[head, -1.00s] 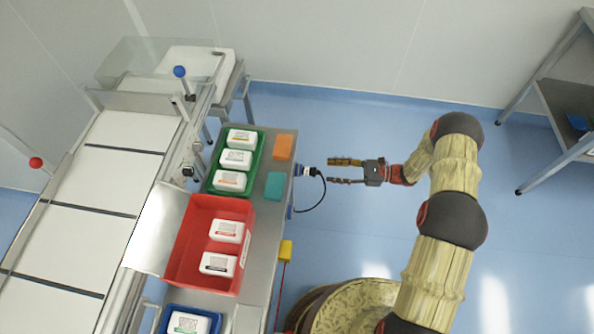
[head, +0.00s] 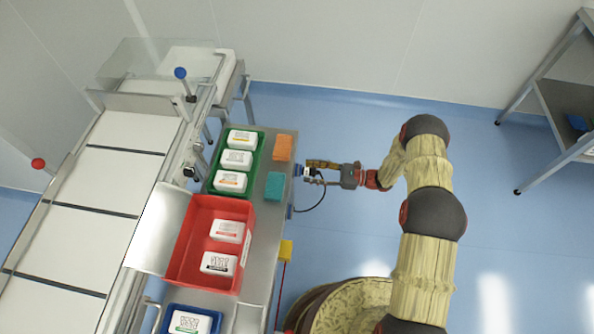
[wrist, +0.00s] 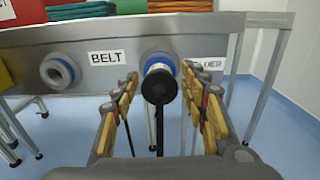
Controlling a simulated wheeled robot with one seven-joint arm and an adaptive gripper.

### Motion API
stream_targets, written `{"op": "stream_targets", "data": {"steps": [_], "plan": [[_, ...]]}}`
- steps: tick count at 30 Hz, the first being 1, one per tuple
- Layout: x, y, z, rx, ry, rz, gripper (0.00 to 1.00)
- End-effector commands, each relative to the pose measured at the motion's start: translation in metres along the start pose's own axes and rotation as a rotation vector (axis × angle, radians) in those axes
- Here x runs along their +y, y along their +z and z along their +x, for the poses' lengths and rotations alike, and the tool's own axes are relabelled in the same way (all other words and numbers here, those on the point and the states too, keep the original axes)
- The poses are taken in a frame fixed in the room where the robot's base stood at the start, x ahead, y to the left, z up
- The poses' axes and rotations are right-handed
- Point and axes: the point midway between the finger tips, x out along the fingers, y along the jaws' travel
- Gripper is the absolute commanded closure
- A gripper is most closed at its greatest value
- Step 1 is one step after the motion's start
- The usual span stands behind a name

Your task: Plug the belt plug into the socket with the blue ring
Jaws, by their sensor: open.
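The black plug (wrist: 160,88) sits in the right-hand socket with a blue ring (wrist: 158,62) on the bench's side panel. Its black cable hangs down. The plug also shows at the bench edge in the head view (head: 308,173). A label reading "LDER", its start hidden, is right of that socket. The other socket (wrist: 57,72), also blue-ringed, is empty, with the BELT label (wrist: 107,57) to its right. My gripper (head: 314,172) is open, its fingers on either side of the plug. In the wrist view a gap shows between plug and fingers (wrist: 160,98).
A yellow box (head: 286,250) is on the bench edge. Open floor lies right of the bench.

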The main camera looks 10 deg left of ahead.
Motion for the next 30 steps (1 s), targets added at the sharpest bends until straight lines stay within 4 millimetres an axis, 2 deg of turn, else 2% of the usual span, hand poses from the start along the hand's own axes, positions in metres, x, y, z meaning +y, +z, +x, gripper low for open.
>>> {"op": "stream_targets", "data": {"steps": [6,27,30], "plan": [[0.0001,0.0,0.0077,0.0,0.0,0.0,0.56],[0.0004,-0.0001,0.0076,0.0,0.0,0.001,0.56],[0.0004,0.0,0.0076,0.0,0.0,0.001,0.61]]}}
